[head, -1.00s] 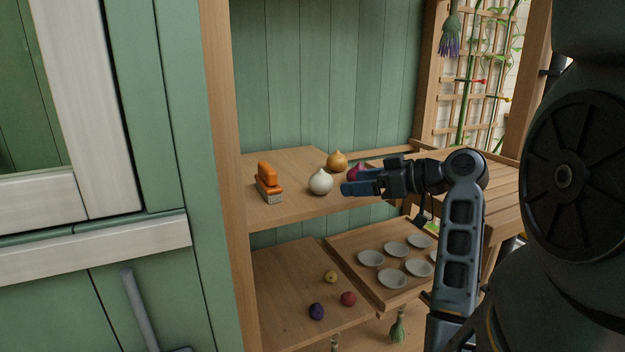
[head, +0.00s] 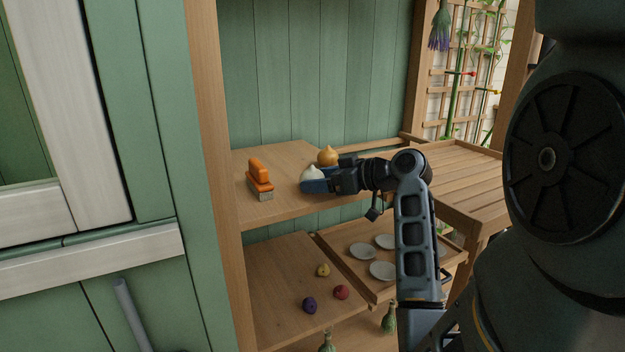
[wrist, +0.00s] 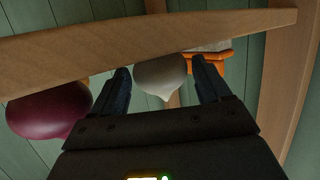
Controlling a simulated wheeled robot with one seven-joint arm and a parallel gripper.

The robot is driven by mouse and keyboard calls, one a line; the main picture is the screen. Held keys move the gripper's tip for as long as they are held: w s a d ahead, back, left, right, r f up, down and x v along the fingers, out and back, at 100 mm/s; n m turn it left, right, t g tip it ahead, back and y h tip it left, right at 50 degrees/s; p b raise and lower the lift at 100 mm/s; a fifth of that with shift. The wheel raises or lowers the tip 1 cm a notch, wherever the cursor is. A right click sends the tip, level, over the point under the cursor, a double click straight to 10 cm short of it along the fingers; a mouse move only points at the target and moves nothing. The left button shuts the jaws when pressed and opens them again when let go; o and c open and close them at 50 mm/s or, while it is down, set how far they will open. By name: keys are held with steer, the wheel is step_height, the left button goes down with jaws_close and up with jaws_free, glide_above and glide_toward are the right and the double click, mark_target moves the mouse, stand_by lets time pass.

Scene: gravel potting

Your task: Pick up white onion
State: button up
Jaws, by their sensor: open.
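The white onion (head: 312,172) stands on the upper wooden shelf, its lower part hidden behind a blue finger in the head view. My gripper (head: 317,184) reaches in from the right at the onion's height. In the wrist view the white onion (wrist: 160,78) lies between the two open fingers of my gripper (wrist: 161,68), with its pointed tip showing. A narrow gap seems to remain on each side; contact cannot be told for sure.
A yellow onion (head: 327,155) stands just behind the white one. A red onion (wrist: 48,110) is beside my gripper in the wrist view, hidden in the head view. The lower shelf holds small balls and pale dishes (head: 383,270).

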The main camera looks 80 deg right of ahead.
steer(key=c, duration=0.9)
steer(key=shift+o, duration=0.2)
steer(key=shift+r, duration=0.1)
